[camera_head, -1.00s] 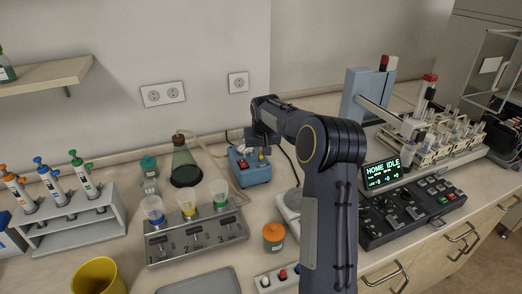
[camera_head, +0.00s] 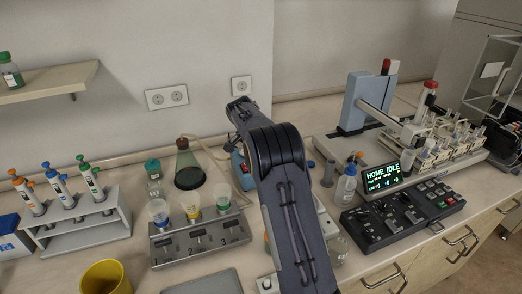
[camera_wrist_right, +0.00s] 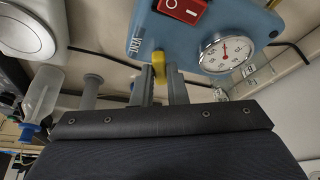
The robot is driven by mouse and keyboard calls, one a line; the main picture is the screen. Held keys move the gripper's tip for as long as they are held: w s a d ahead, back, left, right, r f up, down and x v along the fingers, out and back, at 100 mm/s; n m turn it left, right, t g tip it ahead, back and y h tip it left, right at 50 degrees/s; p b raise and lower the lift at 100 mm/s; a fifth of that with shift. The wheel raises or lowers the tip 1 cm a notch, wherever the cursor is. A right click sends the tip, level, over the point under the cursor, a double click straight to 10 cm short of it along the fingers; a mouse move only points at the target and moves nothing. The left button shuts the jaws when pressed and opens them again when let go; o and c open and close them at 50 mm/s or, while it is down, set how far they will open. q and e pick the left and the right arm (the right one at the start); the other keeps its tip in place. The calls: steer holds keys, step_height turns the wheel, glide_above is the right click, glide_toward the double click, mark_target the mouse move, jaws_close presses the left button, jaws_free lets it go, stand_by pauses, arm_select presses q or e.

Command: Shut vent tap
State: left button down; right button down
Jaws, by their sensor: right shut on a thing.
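The blue pump box (camera_wrist_right: 180,35) fills the top of the right wrist view, with a "VENT" label beside the yellow vent tap (camera_wrist_right: 158,62). My right gripper (camera_wrist_right: 160,76) has its two grey fingers on either side of the tap, shut on it. In the head view the pump (camera_head: 238,172) is mostly hidden behind my right arm, and the tap is hidden there. My left gripper is not in view.
On the pump are a red rocker switch (camera_wrist_right: 183,8) and a round gauge (camera_wrist_right: 226,51). A flask (camera_head: 188,165) and a filter manifold (camera_head: 200,240) stand left of my arm. A wash bottle (camera_head: 346,186) and control panel (camera_head: 402,212) stand to the right.

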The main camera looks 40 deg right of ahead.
steer(key=shift+w+r+m+g+p, duration=0.15)
steer(key=shift+m+g+p, duration=0.3)
steer(key=shift+m+p, duration=0.65)
steer(key=shift+w+f+m+g+p, duration=0.1)
steer(key=shift+m+g+p, duration=0.5)
steer(key=shift+m, duration=0.9)
steer(key=c, duration=1.4)
jaws_free()
steer(key=shift+c, duration=0.2)
steer(key=shift+w+a+r, duration=0.1)
steer(key=shift+r, duration=0.25)
steer(key=s+v, duration=0.1)
steer(key=v, duration=0.6)
steer(key=shift+w+b, duration=0.3)
steer(key=shift+w, duration=0.1)
